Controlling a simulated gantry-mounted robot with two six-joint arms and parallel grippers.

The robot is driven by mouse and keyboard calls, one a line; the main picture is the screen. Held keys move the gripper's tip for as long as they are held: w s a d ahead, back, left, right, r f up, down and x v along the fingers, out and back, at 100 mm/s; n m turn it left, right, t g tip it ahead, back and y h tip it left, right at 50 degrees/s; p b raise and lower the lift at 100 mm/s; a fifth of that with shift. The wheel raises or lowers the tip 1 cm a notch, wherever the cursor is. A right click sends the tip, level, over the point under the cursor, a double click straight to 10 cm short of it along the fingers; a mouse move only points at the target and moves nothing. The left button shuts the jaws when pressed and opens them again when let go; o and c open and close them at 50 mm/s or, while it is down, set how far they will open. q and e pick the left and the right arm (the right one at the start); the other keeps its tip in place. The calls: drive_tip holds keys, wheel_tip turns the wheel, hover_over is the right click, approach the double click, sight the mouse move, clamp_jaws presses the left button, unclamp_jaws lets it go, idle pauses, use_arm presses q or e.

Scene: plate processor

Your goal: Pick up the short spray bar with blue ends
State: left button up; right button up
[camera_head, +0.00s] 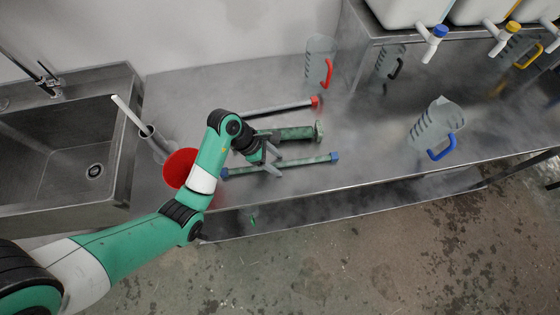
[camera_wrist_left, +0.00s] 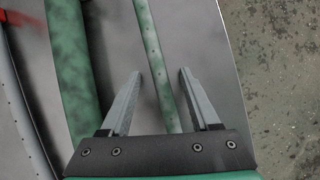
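The short spray bar with blue ends (camera_head: 300,162) is a thin green tube lying on the steel table near its front edge. In the left wrist view the spray bar (camera_wrist_left: 152,50) is a thin tube with small holes, its ends out of sight. I cannot tell how high the fingers are above the bar. My right gripper is not in view.
Behind lie a thicker green tube (camera_head: 296,133) and a grey red-ended bar (camera_head: 280,107). A red funnel-like item (camera_head: 178,168) and a sink (camera_head: 70,150) are at left. Clear jugs (camera_head: 318,62) (camera_head: 436,122) stand right and behind. The table's front right is mostly clear.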

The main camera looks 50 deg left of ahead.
use_arm(q)
clamp_jaws()
drive_tip(key=shift+r, duration=0.15)
wheel_tip(320, 180, up, 12)
drive_tip(key=f+p, duration=0.1)
drive_tip(key=p, duration=0.4)
wheel_tip(320, 180, up, 7)
drive_tip(key=p, duration=0.6)
hover_over(276, 163)
drive_tip(key=shift+s+f, duration=0.1)
